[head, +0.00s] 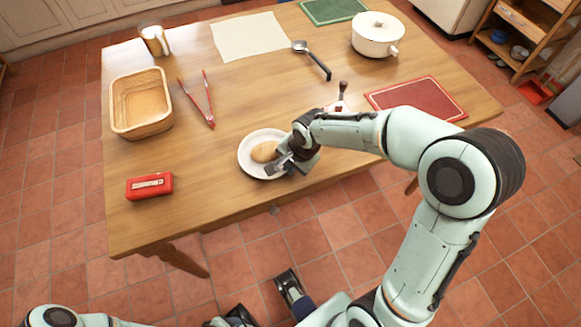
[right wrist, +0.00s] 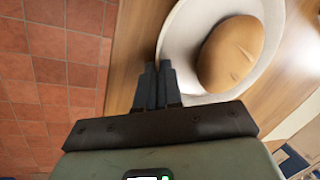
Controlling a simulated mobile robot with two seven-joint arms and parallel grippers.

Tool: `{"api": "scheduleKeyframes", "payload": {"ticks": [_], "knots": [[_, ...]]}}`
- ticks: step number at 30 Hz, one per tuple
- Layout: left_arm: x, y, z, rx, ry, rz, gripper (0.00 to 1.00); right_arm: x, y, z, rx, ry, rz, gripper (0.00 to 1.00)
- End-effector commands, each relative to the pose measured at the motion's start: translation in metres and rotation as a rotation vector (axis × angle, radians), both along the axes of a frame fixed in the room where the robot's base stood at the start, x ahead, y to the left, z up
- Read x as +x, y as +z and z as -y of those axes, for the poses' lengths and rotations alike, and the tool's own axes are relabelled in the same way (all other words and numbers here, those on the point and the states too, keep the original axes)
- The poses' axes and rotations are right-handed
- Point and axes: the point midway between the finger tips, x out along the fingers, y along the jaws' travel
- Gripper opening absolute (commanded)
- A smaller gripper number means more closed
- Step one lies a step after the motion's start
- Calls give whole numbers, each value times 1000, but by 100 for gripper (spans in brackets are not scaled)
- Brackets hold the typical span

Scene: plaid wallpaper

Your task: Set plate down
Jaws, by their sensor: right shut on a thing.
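A white round plate (head: 246,167) with a tan, oval bread roll or potato (head: 264,151) on it is at the front middle of the wooden table. My right gripper (head: 284,166) is shut on the plate's near right rim. In the right wrist view the closed fingers (right wrist: 157,85) meet the edge of the plate (right wrist: 180,45), and the tan item (right wrist: 232,52) lies inside it. The plate looks level; I cannot tell whether it touches the table or is just above it. Part of my left arm shows at the bottom left, but its fingers cannot be made out.
On the table (head: 220,190) are a red box (head: 149,186), a wooden basket (head: 140,128), red tongs (head: 208,100), a ladle (head: 315,60), a white pot (head: 377,38), a red board (head: 415,98), a glass (head: 154,40) and a cream cloth (head: 248,38). Wood left of the plate is clear.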

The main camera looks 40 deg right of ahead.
Motion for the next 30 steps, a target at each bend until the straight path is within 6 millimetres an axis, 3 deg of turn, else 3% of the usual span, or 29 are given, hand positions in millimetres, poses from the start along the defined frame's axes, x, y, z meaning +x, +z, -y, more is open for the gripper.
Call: {"api": "scheduleKeyframes", "payload": {"ticks": [3,15,16,18,26,30], "knots": [[1,-3,0,0,0,4,54,0,-12,0,-1,0,1,0],[2,-6,0,1,1,7,54,0,-16,0,-1,1,2,0],[2,-5,0,1,2,8,54,0,-16,0,0,1,1,15],[2,-4,0,1,1,7,54,0,-15,0,0,1,1,31],[2,-3,0,1,1,6,54,-1,-14,0,0,0,-1,31],[0,1,0,0,0,1,54,-2,-1,1,-1,-1,3,31]]}}
